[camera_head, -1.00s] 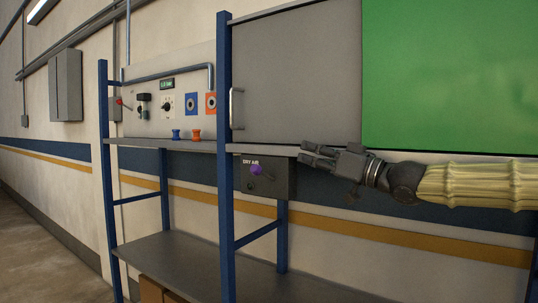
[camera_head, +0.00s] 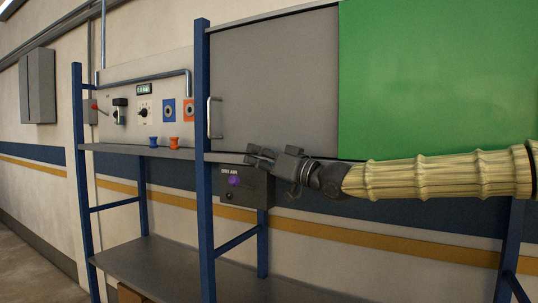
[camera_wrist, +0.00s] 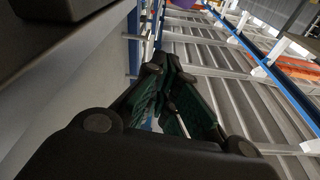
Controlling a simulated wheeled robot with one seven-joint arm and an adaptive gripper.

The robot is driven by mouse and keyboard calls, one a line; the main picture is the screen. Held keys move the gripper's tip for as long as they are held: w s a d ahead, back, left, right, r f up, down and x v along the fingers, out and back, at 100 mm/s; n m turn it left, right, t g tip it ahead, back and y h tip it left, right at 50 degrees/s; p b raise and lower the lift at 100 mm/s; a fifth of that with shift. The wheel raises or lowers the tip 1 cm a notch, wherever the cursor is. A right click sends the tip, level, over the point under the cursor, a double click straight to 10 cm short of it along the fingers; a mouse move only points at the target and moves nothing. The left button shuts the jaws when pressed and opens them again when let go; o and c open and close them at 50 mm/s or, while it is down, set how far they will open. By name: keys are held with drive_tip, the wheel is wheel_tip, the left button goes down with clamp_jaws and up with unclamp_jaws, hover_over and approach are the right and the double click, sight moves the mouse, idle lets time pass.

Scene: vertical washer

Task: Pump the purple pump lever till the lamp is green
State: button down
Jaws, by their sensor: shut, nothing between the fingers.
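The purple pump lever knob (camera_head: 234,181) sticks out from the dark box (camera_head: 258,189) marked DRY AIR, which hangs under the rack's upper shelf. My gripper (camera_head: 252,155) is shut and empty, up and to the right of the knob, close to the box's upper edge and apart from the knob. It also shows in the wrist view (camera_wrist: 165,75).
A blue rack post (camera_head: 204,150) stands just left of the box. The grey shelf edge (camera_head: 180,152) runs above the box. A grey cabinet door with a handle (camera_head: 214,118) and a green panel (camera_head: 435,80) lie above my arm. The lower shelf (camera_head: 190,270) leaves free room below.

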drive_tip(key=shift+w+a+f+p, duration=0.15)
drive_tip(key=shift+a+f+p, duration=0.35)
drive_tip(key=shift+f, duration=0.4)
drive_tip(key=shift+w+a+f+p, duration=0.15)
drive_tip(key=shift+a+f+p, duration=0.15)
drive_tip(key=shift+a+f, duration=0.45)
drive_tip(key=shift+d+f, duration=0.15)
drive_tip(key=shift+s+f+n+b, duration=0.2)
drive_tip(key=shift+n+b, duration=0.2)
drive_tip(key=shift+b, duration=0.05)
drive_tip(key=shift+s+a+f+n+b, duration=0.2)
drive_tip(key=shift+f+n+b, duration=0.1)
drive_tip(key=shift+n+b, duration=0.15)
wheel_tip(320, 180, down, 7)
drive_tip(key=s+a+n+g+y+b, duration=0.1)
drive_tip(key=s+n+g+b, duration=0.15)
drive_tip(key=n+b, duration=0.7)
drive_tip(key=s+d+r, duration=0.1)
drive_tip(key=s+d, duration=0.5)
drive_tip(key=d, duration=0.3)
drive_tip(key=shift+d+r+b, duration=0.25)
drive_tip(key=shift+d+b, duration=0.05)
